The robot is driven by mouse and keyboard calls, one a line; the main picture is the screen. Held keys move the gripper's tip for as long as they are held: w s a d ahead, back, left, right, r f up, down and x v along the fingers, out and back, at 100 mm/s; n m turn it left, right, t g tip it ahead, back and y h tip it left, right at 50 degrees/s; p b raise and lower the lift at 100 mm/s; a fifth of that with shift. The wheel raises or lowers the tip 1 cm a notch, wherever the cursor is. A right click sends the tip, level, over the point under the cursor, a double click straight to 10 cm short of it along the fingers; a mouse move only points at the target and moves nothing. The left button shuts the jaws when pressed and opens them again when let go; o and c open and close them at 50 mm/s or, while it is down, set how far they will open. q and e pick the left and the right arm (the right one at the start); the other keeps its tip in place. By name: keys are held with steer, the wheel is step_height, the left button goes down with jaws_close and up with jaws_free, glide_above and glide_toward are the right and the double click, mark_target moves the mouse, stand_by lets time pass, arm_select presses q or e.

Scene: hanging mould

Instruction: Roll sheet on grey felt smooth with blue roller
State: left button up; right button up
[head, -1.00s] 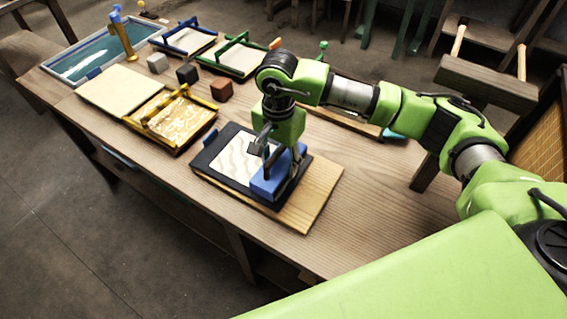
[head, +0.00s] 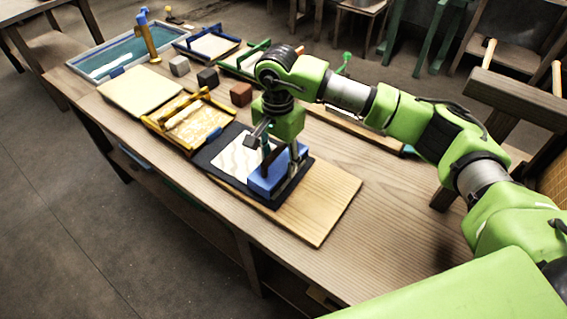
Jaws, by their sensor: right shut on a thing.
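The blue roller (head: 266,181) is a blocky blue tool at the right part of the dark grey felt (head: 215,149). A pale sheet (head: 236,157) with wavy tan markings lies on the felt, its right part hidden behind the roller and gripper. My right gripper (head: 275,165) points down and is shut on the roller's upper part. The roller appears to rest on the felt and the sheet's right end; exact contact cannot be told. My left gripper is not in view.
A bare wooden board (head: 325,200) extends right of the felt. A yellow-framed mould (head: 190,118) sits close to the felt's left edge, beside a cream pad (head: 140,90). The table's front right is clear.

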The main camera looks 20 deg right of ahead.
steer(key=shift+w+a, duration=0.5)
steer(key=shift+w, duration=0.05)
steer(key=shift+w+a+f+b, duration=0.1)
steer(key=shift+w+a+b, duration=0.5)
steer(key=shift+w+b, duration=0.25)
steer(key=shift+w+a+b, duration=0.45)
steer(key=shift+w+a, duration=0.2)
steer(key=shift+w, duration=0.05)
steer(key=shift+s+d, duration=0.7)
steer(key=shift+s, duration=0.15)
steer(key=shift+s+d, duration=0.6)
steer(key=shift+s, duration=0.1)
steer(key=shift+s+d, duration=0.85)
steer(key=shift+s, duration=0.2)
steer(key=shift+s+d+b, duration=0.25)
steer(key=shift+s+d, duration=0.7)
steer(key=shift+s, duration=0.3)
steer(key=shift+s+d+b, duration=0.25)
steer(key=shift+s+d, duration=0.7)
steer(key=shift+s, duration=0.3)
steer(key=shift+s+d+f, duration=0.1)
steer(key=shift+s+d, duration=0.3)
steer(key=shift+s, duration=0.05)
steer(key=shift+s+d+r+b, duration=0.1)
steer(key=shift+s+d+b, duration=0.15)
steer(key=shift+s+d, duration=0.25)
steer(key=shift+s+d+r+b, duration=0.1)
steer(key=shift+s+d+b, duration=0.15)
steer(key=shift+s, duration=0.4)
steer(key=shift+r, duration=0.2)
